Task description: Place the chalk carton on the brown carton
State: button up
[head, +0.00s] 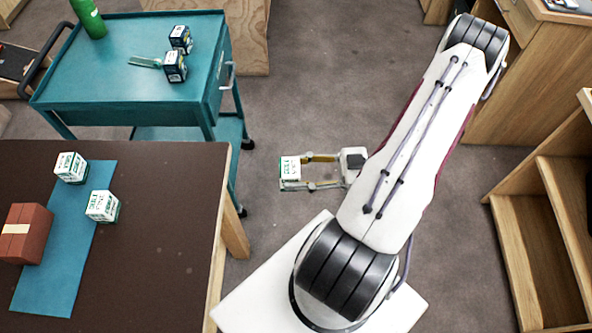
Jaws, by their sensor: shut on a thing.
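My gripper (293,172) is shut on a small white and green chalk carton (290,168), held over the open floor between the table and my arm. The brown carton (36,235), reddish-brown with a pale band, lies at the left edge of the dark table, partly on the blue mat. Its top is bare. My gripper is well to the right of it and apart from it. Two similar white and green cartons stand on the table: one (71,167) at the mat's far end, the other (102,207) at its right edge.
The dark table (165,235) is bare right of the blue mat (50,290). A teal cart (120,75) behind it carries two dark blue and white boxes, a green bottle (88,17) and a flat pale green item. Wooden shelving (540,235) stands at the right.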

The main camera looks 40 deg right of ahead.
aim_at(297, 167)
jog(key=shift+r, duration=0.15)
dwell(0.3)
notch_tip(297, 167, up, 22)
jog(key=w+a, duration=0.3)
jog(key=w, duration=0.7)
jog(key=w+a, duration=0.3)
jog(key=w, duration=0.6)
jog(key=x, duration=1.9)
jog(key=w+a+t, duration=0.1)
jog(key=w+a, duration=0.1)
jog(key=a, duration=0.9)
jog(key=w+a, duration=0.2)
jog(key=a, duration=0.8)
jog(key=s+a, duration=0.2)
jog(key=a, duration=0.6)
jog(key=s+a, duration=0.3)
jog(key=a, duration=0.5)
jog(key=shift+m+h, duration=0.4)
jog(key=shift+w+d+f, duration=0.1)
jog(key=shift+d+f, duration=0.05)
jog(key=shift+f, duration=1.05)
jog(key=shift+w+d+f, duration=0.1)
jog(key=shift+d+f, duration=0.05)
jog(key=shift+f, duration=1.05)
